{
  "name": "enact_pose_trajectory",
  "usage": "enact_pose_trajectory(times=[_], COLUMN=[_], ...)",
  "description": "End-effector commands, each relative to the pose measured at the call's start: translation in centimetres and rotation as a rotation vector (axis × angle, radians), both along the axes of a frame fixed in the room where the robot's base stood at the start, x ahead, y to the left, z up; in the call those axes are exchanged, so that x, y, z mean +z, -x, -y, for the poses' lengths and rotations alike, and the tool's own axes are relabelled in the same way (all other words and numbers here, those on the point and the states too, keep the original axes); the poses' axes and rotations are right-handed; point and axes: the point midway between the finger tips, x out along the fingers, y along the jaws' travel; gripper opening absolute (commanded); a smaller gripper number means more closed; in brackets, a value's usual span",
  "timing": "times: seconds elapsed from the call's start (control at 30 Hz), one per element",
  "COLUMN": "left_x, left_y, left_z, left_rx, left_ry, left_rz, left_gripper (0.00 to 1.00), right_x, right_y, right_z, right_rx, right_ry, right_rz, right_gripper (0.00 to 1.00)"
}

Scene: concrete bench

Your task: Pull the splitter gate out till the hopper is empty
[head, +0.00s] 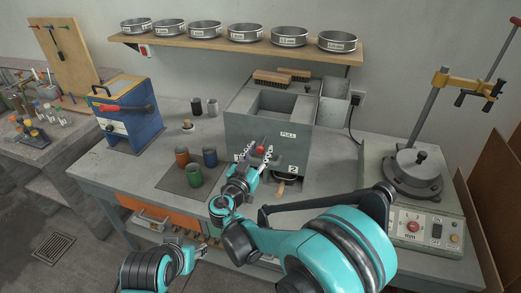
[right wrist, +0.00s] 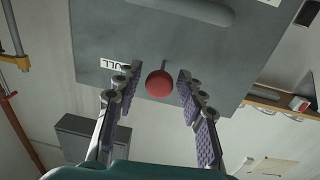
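The grey splitter box with its hopper (head: 302,148) stands on the bench, and its top is open. I cannot tell what the hopper holds. A red knob (head: 261,148), the gate's pull, sticks out of its front near a "PULL" label (head: 288,134). My right gripper (head: 256,160) is in front of the knob. In the right wrist view the red knob (right wrist: 159,84) sits between the fingertips of my open right gripper (right wrist: 157,80), with a gap on both sides. My left gripper (head: 200,250) is low at the bench's front edge, and its fingers are too small to judge.
A blue box with a red handle (head: 128,112) is farther left. A sieve shaker (head: 413,175) stands right. A shelf (head: 235,42) with several sieves hangs above.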

Motion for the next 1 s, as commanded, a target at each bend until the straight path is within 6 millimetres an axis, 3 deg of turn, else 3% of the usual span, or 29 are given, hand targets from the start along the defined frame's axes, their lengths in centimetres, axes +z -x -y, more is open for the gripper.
enact_pose_trajectory(times=[0.03,0.1,0.13,0.6,0.63,0.7,1.0], left_x=[0.0,0.0,0.0,-0.1,-0.1,-0.1,-0.1], left_y=[0.0,0.0,0.0,0.0,0.0,0.0,0.0], left_z=[0.0,0.0,0.0,0.0,0.0,0.0,0.0], left_rx=[0.0,0.0,0.0,0.0,0.0,0.0,0.0], left_ry=[0.0,0.0,0.0,0.0,0.0,0.0,0.0], left_rz=[0.0,0.0,0.0,0.0,0.0,0.0,0.0], left_gripper=[0.44,0.44,0.44,0.44,0.44,0.44,0.44], right_x=[0.0,0.0,0.0,-0.1,-0.1,-0.1,0.0], right_y=[0.0,0.0,0.0,1.0,1.0,1.0,1.0], right_z=[0.0,0.0,0.0,-0.3,-0.3,-0.3,-0.3], right_rx=[0.0,0.0,0.0,0.0,0.0,0.0,-0.001], right_ry=[0.0,0.0,0.0,-0.002,-0.002,-0.002,0.0], right_rz=[0.0,0.0,0.0,-0.001,-0.001,-0.001,-0.001], right_gripper=[0.21,0.02,0.0,0.0,0.25,0.44,0.44])
